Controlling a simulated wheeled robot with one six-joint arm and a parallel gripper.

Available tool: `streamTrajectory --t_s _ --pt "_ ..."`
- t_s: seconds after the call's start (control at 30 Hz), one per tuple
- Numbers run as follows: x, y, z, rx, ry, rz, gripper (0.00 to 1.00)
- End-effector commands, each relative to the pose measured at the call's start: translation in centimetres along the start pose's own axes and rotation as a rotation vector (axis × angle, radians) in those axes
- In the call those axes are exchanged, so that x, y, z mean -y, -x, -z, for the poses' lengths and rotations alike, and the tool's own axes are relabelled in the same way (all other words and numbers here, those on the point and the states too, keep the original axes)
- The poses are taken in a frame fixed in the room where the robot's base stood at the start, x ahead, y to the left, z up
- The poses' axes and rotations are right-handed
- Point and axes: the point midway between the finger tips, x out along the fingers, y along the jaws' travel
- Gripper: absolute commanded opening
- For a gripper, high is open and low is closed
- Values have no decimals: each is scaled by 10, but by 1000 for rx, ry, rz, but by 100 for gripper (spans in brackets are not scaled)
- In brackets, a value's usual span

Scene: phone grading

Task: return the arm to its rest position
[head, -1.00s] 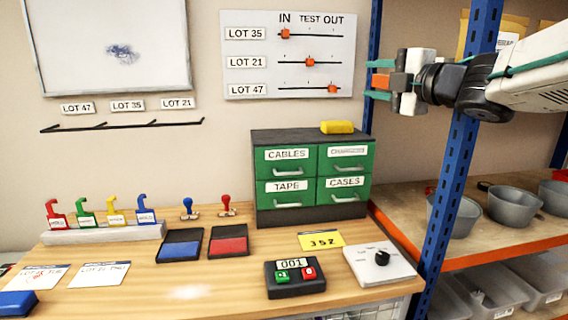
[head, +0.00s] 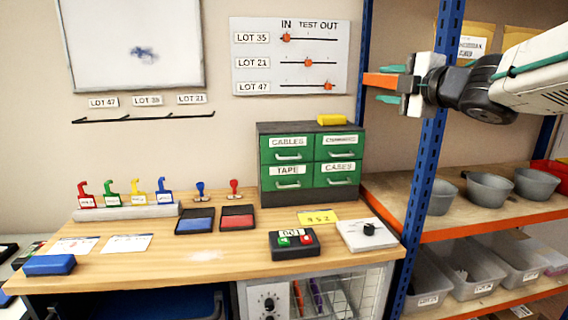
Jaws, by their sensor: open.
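My gripper (head: 388,88) is at the upper right of the head view, raised well above the bench and pointing left. Its two green-tipped fingers are apart. My arm reaches in from the right edge, in front of the blue shelf post (head: 428,160). The wooden bench (head: 190,262) lies below and to the left, clear of the gripper.
A green drawer cabinet (head: 287,155) with a yellow block (head: 331,120) on top stands at the bench's back. A counter box (head: 294,244) and a dial box (head: 366,234) sit in front. Shelves with grey bowls (head: 490,188) fill the right. The wall left of the gripper holds a slider board (head: 262,75).

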Motion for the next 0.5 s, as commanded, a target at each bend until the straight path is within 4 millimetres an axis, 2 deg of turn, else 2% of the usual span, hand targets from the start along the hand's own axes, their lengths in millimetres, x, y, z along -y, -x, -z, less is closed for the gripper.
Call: streamTrajectory --t_s 0.27,0.37,0.47,0.5 --pt "28 10 -45 243 -184 55 42" --pt "44 25 -64 371 -286 81 42" --pt "67 48 -82 526 -419 117 42" --pt "80 61 -89 602 -484 137 42"
